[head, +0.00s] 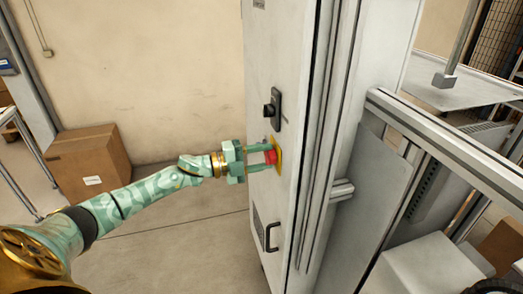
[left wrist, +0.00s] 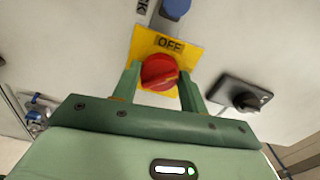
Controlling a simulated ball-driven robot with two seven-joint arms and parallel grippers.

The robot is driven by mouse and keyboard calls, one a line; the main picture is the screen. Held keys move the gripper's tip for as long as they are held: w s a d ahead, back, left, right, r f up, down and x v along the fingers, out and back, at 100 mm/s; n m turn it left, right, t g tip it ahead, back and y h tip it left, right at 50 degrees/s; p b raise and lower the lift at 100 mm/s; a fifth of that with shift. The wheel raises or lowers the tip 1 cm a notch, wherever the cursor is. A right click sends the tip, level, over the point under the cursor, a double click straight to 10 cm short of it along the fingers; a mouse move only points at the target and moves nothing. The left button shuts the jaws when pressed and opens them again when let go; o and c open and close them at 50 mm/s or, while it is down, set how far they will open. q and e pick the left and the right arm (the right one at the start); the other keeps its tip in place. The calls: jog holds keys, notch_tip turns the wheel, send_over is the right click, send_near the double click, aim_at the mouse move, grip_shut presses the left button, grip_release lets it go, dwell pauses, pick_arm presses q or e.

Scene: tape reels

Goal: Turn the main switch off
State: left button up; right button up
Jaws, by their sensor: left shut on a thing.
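The main switch is a red rotary knob (head: 270,157) on a yellow plate (head: 279,150), set on the side of a light grey cabinet. In the left wrist view the red knob (left wrist: 159,72) sits between my fingers, and the yellow plate (left wrist: 185,50) reads OFF. My left gripper (head: 262,158) is shut on the red knob, with one green finger on each side of it. The left gripper also shows in the left wrist view (left wrist: 158,82). The lower part of the yellow plate is hidden behind my gripper. My right gripper is out of view.
A black latch (head: 272,109) sits above the switch and a black handle (head: 268,237) below it on the cabinet (head: 290,60). A blue knob (left wrist: 176,8) is near the OFF label. A cardboard box (head: 88,160) stands against the wall.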

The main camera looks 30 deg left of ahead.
pick_arm(q)
jog(key=shift+f+n+p, duration=0.15)
jog(key=shift+n+p, duration=2.85)
jog(key=shift+n, duration=2)
jog(key=o, duration=1)
